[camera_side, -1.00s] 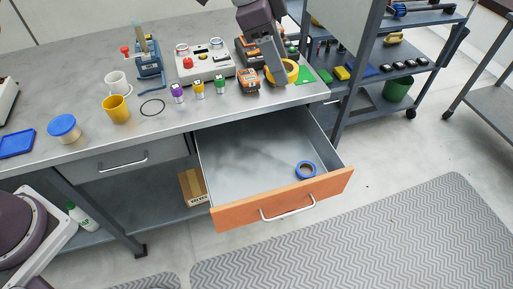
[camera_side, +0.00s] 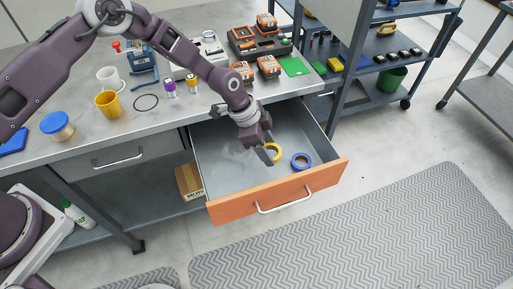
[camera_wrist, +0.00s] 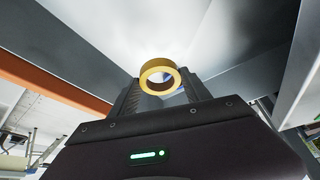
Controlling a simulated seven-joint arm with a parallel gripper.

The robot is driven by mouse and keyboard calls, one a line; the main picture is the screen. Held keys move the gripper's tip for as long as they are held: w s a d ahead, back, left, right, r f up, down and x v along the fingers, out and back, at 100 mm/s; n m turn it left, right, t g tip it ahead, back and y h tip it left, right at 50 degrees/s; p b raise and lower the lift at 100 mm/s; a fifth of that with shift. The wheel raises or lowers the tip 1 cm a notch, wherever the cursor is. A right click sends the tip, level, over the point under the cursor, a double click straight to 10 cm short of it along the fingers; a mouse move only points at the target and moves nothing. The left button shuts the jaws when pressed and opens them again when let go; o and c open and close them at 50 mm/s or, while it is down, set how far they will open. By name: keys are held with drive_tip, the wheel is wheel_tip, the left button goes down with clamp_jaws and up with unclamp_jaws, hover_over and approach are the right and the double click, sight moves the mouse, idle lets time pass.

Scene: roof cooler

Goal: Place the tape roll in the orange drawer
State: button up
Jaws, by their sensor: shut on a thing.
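The orange drawer (camera_side: 282,194) is pulled open under the bench. My gripper (camera_side: 267,155) points down into it and is shut on a yellow tape roll (camera_side: 277,148). In the wrist view the yellow tape roll (camera_wrist: 146,77) sits at the fingertips of my gripper (camera_wrist: 160,92), its ring facing the camera. The fingers partly hide the roll in the side view; I cannot tell whether it touches the drawer floor. A blue tape roll (camera_side: 301,167) lies on the drawer floor, to the right of my gripper.
On the bench are several orange-and-black batteries (camera_side: 268,67), a green sheet (camera_side: 295,66), a yellow mug (camera_side: 108,104) and small bottles. My arm crosses above the bench. The left part of the drawer floor is clear. A closed grey drawer (camera_side: 118,158) is at left.

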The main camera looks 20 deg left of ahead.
sight(271, 170)
wheel_tip(271, 170, down, 8)
drive_tip(key=shift+r, duration=0.1)
drive_tip(key=o, duration=1.3)
drive_tip(key=shift+o, duration=0.2)
